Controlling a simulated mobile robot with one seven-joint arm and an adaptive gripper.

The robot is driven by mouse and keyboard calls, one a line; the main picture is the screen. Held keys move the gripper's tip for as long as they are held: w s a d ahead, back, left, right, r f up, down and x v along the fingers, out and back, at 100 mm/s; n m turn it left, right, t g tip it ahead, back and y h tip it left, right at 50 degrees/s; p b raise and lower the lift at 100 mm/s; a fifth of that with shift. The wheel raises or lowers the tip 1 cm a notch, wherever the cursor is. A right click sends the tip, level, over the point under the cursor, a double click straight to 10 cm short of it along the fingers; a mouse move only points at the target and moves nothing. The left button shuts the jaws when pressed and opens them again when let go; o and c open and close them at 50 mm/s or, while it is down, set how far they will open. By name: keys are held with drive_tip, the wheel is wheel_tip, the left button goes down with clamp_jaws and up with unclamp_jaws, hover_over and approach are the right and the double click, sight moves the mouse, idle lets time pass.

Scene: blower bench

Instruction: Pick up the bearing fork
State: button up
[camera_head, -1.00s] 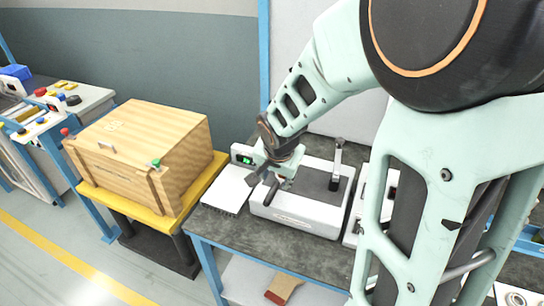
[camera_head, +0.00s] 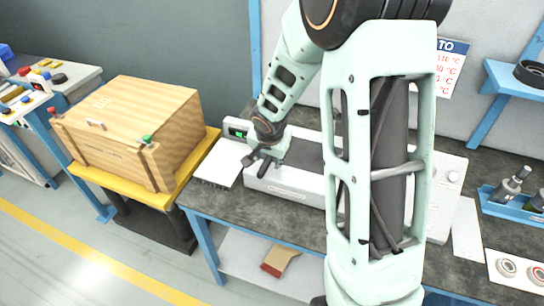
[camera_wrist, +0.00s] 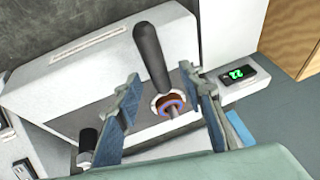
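The likely bearing fork shows in the wrist view as a dark handle (camera_wrist: 151,55) with a pale fork end around a brown and blue ring (camera_wrist: 172,104). It is over the grey top of a white machine (camera_head: 285,183), its handle pointing towards the machine's labelled front. My gripper (camera_wrist: 160,76) is open, one finger on each side of the tool. I see gaps between both fingers and the handle. In the head view my gripper (camera_head: 264,160) is low over the machine's left end, and the tool is too small to make out clearly there.
A dark-handled post (camera_wrist: 87,146) is near my left finger in the wrist view. A green display (camera_head: 238,132) and a white plate (camera_head: 222,163) are left of the machine. A wooden crate (camera_head: 128,125) stands further left. A blue tray (camera_head: 515,200) is far right.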

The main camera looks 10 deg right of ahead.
drive_tip(key=shift+w+f, duration=0.2)
drive_tip(key=shift+f, duration=0.2)
clamp_jaws()
drive_tip(key=shift+r, duration=0.1)
drive_tip(key=shift+r, duration=0.15)
